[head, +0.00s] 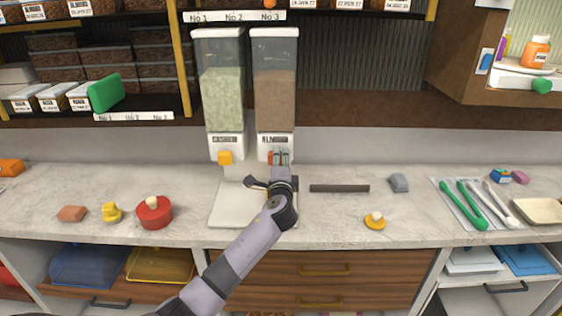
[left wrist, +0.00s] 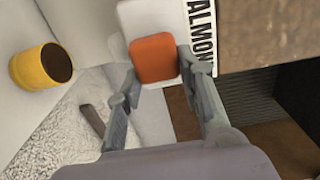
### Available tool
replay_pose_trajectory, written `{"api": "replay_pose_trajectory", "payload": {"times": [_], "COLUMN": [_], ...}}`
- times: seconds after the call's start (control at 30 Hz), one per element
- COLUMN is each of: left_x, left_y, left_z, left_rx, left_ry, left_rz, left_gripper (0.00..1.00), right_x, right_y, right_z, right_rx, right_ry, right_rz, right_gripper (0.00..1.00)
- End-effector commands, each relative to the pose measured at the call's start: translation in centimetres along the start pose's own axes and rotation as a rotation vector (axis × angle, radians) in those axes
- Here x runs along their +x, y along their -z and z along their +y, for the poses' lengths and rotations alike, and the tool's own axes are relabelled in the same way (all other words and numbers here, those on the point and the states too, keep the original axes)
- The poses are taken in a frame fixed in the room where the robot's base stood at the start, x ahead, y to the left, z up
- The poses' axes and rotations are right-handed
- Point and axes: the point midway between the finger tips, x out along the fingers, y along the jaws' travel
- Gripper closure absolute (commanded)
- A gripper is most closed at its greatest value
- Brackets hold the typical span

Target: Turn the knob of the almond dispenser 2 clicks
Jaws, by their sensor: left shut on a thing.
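The almond dispenser (head: 275,85) is the right one of two tall clear dispensers and holds brown contents. Its label (left wrist: 201,35) shows at the top of the left wrist view. Its orange-red knob (left wrist: 153,58) sits on the white front below the container. My left gripper (head: 279,157) reaches up to this knob from the front. In the left wrist view, the fingers (left wrist: 160,68) lie on either side of the knob and are shut on it. The knob is mostly hidden by the fingers in the head view. My right gripper is not in view.
The left dispenser (head: 222,85) holds pale green contents and has a yellow knob (head: 225,157). A white tray (head: 228,213) lies below. A dark bar (head: 339,188) and grey block (head: 398,183) lie right. A red round container (head: 154,212) stands left.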

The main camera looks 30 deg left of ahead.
Motion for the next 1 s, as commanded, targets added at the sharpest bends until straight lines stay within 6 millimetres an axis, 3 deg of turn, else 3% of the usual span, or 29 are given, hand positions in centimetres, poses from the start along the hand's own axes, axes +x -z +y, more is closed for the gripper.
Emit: {"api": "replay_pose_trajectory", "payload": {"times": [0.17, 0.2, 0.5, 0.83, 1.0], "left_x": [0.0, 0.0, 0.0, -0.2, -2.0], "left_y": [0.1, 0.1, 0.0, 0.0, 0.1], "left_z": [0.1, 0.1, 0.1, 0.1, 0.1], "left_rx": [0.000, 0.000, -0.001, -0.001, 0.000], "left_ry": [-0.002, -0.002, -0.001, -0.001, -0.001], "left_rz": [0.001, 0.001, 0.001, 0.000, 0.003], "left_gripper": [0.93, 0.65, 0.45, 0.45, 0.45], "right_x": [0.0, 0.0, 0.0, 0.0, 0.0], "right_y": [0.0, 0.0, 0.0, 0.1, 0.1], "right_z": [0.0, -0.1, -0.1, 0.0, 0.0], "right_rx": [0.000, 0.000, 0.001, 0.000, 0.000], "right_ry": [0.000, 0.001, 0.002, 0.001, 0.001], "right_rz": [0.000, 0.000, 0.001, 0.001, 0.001], "right_gripper": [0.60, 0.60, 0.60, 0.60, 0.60]}}
